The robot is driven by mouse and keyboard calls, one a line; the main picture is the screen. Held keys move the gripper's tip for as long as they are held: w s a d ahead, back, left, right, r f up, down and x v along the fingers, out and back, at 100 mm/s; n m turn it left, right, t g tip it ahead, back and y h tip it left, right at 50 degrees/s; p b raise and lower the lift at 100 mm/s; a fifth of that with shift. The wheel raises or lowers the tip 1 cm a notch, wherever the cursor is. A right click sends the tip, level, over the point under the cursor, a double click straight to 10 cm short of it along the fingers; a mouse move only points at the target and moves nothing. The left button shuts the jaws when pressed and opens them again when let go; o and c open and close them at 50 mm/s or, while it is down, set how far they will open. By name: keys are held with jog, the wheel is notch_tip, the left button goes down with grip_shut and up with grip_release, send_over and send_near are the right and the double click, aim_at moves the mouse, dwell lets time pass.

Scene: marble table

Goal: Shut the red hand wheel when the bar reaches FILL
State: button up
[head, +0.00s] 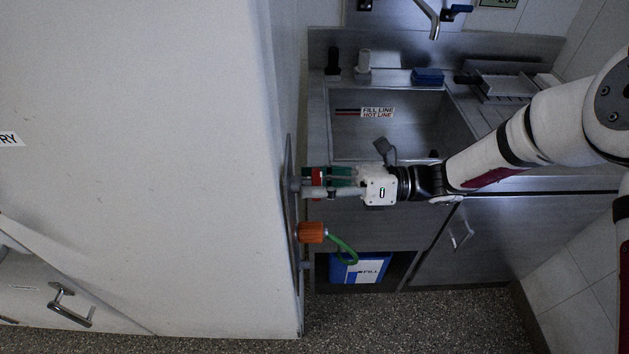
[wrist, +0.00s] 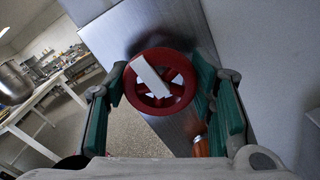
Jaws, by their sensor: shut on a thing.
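The red hand wheel (head: 317,176) is on a metal plate on the side of the white cabinet in the head view. In the wrist view the wheel (wrist: 186,90) faces me, with a white strip (wrist: 150,76) slanting across it. My gripper (head: 320,183) is shut on the wheel, with a green-padded finger on each side of its rim. A blue and white panel (head: 358,268) low under the sink carries a word that looks like FILL. I cannot make out a separate moving bar. My fingers partly hide the wheel in the head view.
The sink (head: 400,145) behind my gripper has a label (head: 378,112) reading FILL LINE and HOT LINE. The speckled floor (head: 420,325) is clear.

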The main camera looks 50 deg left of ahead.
jog(key=shift+m, duration=0.6)
jog(key=o, duration=1.2)
jog(key=v, duration=1.2)
